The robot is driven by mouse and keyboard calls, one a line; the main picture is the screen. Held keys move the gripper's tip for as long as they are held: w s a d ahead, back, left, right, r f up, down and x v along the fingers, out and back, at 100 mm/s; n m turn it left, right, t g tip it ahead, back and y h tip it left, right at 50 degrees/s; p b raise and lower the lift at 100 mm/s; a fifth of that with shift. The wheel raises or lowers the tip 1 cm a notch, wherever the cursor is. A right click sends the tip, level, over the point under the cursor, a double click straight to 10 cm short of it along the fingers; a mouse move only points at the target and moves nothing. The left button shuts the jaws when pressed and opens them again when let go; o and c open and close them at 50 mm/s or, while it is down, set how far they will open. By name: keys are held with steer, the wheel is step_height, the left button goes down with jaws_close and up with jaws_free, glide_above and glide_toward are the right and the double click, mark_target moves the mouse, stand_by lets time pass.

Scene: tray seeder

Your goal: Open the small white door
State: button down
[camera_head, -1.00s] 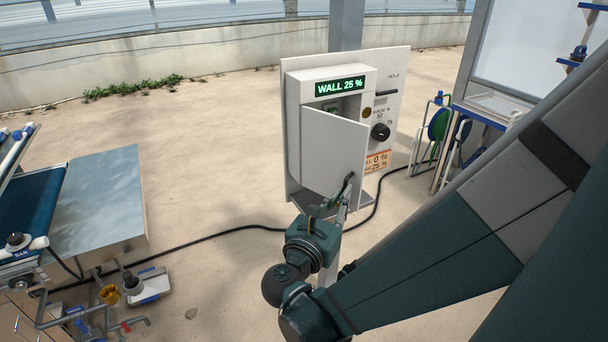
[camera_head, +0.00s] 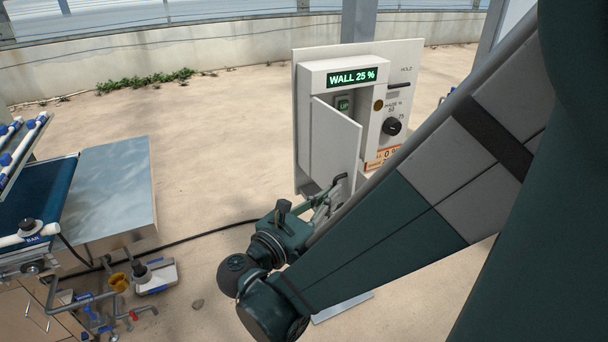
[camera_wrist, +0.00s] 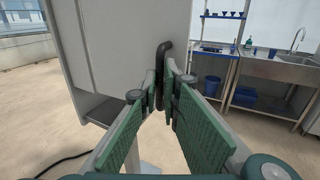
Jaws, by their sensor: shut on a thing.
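The small white door (camera_head: 332,140) stands part open on the white control box (camera_head: 312,72) in the head view. It is hinged at its left and its right edge is swung outward. A green-lit part (camera_head: 343,103) shows in the gap above it. The dark handle (camera_wrist: 164,62) is on the door's free edge in the wrist view. My gripper (camera_wrist: 165,82) is shut on this handle; the fingertips are close around its lower part. In the head view my gripper (camera_head: 334,192) is at the door's lower right, partly hidden by my arm.
The box carries a lit display (camera_head: 351,78) reading "WALL 25 %" and a black knob (camera_head: 391,126). A metal table (camera_head: 110,190) stands at the left. A black cable (camera_head: 195,232) crosses the open floor. A sink counter (camera_wrist: 275,68) is at the right in the wrist view.

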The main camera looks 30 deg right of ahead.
steer(key=w+a, duration=0.3)
steer(key=a, duration=0.3)
steer(key=shift+b, duration=0.4)
steer(key=c, duration=2.6)
jaws_free()
steer(key=shift+w+d, duration=0.1)
steer(key=shift+w, duration=0.05)
steer(key=shift+o, duration=0.2)
steer(key=shift+s, duration=0.2)
steer(key=v, duration=1.2)
steer(key=shift+w, duration=0.1)
